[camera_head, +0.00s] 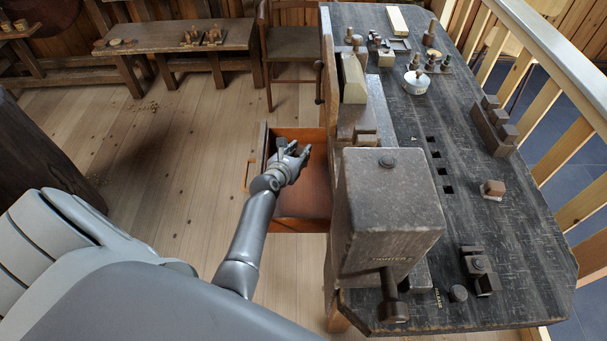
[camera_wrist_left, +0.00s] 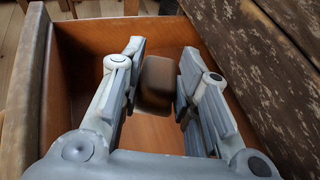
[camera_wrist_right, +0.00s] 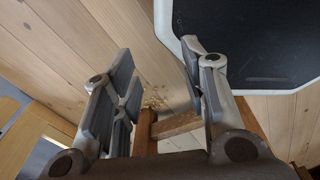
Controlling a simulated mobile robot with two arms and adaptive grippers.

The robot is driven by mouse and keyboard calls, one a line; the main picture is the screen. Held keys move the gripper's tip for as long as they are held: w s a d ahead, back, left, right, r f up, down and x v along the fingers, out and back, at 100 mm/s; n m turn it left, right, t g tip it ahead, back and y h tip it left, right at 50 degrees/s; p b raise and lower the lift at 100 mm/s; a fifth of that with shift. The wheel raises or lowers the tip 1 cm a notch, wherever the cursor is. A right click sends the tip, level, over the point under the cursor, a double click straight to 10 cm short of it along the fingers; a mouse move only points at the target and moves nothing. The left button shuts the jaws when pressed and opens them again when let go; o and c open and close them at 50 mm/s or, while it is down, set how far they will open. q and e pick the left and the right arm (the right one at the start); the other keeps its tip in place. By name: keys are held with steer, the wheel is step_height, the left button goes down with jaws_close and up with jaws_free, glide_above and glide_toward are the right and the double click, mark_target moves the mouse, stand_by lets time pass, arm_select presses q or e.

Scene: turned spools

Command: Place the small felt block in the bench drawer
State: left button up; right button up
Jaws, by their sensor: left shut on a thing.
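The small felt block (camera_wrist_left: 158,82) is a dark brown block with rounded edges. My left gripper (camera_wrist_left: 160,75) has its fingers on either side of it, holding it over the orange-brown inside of the open bench drawer (camera_wrist_left: 80,50). In the head view the drawer (camera_head: 315,188) stands out from the left side of the bench, and my left gripper (camera_head: 292,152) is over it; the block is hidden there. How high the block is above the drawer floor is hard to tell. My right gripper (camera_wrist_right: 160,85) is open and empty in the right wrist view, outside the head view.
The dark workbench (camera_head: 520,245) is right of the drawer, with a large vise block (camera_head: 388,205) near it. Another brown block (camera_head: 492,187) and several turned pieces stand on the bench. A chair (camera_head: 293,45) and low bench (camera_head: 175,36) stand behind.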

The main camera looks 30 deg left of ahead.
arm_select(q)
step_height(320, 180, down, 3)
steer(key=shift+b, duration=1)
steer(key=shift+f+b, duration=0.35)
steer(key=shift+b, duration=0.05)
steer(key=shift+f+b, duration=0.25)
steer(key=shift+b, duration=0.05)
step_height(320, 180, down, 4)
steer(key=b, duration=0.4)
steer(key=shift+r, duration=0.15)
arm_select(e)
step_height(320, 180, down, 8)
steer(key=w, duration=0.1)
steer(key=shift+f, duration=0.15)
arm_select(q)
steer(key=shift+r, duration=0.1)
